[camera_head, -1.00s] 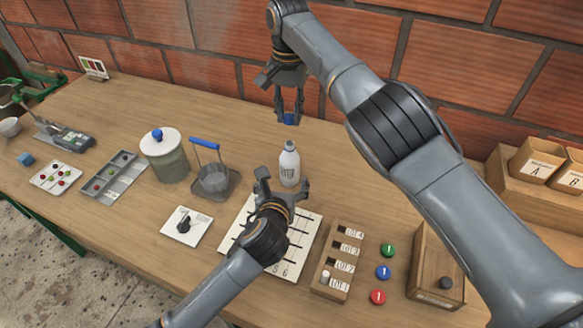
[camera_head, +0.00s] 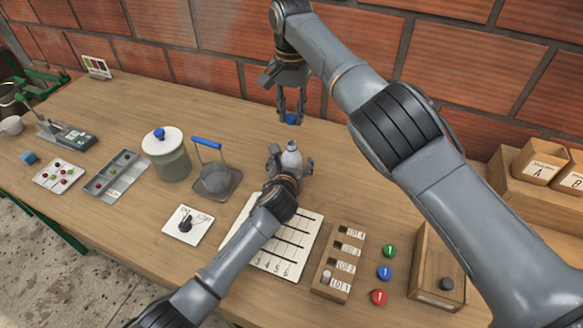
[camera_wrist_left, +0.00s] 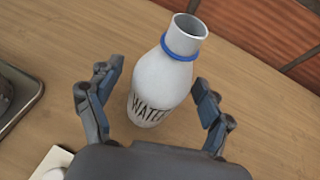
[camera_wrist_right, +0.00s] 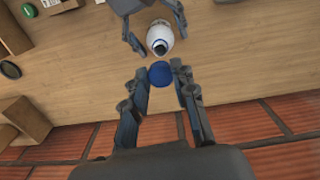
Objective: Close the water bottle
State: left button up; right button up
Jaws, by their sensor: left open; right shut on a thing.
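The white water bottle (camera_head: 291,158) stands upright and open-mouthed on the table. In the left wrist view the bottle (camera_wrist_left: 165,85) shows a blue neck ring and "WATER" lettering. My left gripper (camera_head: 290,165) is open, with its fingers on either side of the bottle; in its wrist view (camera_wrist_left: 155,105) gaps show between fingers and bottle. My right gripper (camera_head: 291,112) is shut on the blue cap (camera_head: 292,119), held in the air above and behind the bottle. In the right wrist view the cap (camera_wrist_right: 160,75) sits between the fingertips, apart from the bottle mouth (camera_wrist_right: 159,46).
A numbered white sheet (camera_head: 290,245) lies in front of the bottle. A basket with a blue handle (camera_head: 206,143) and a lidded jar (camera_head: 170,160) stand to the left. A lot rack (camera_head: 338,265) stands front right. Table behind the bottle is clear.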

pick_arm(q)
jog(key=shift+c, duration=0.4)
grip_shut()
pick_arm(e)
send_over(292, 144)
jog(key=shift+a+f, duration=0.1)
jog(key=shift+f, duration=2.4)
pick_arm(q)
jog(key=shift+f, duration=0.1)
pick_arm(e)
jog(key=shift+f, duration=0.9)
jog(key=shift+f, duration=0.55)
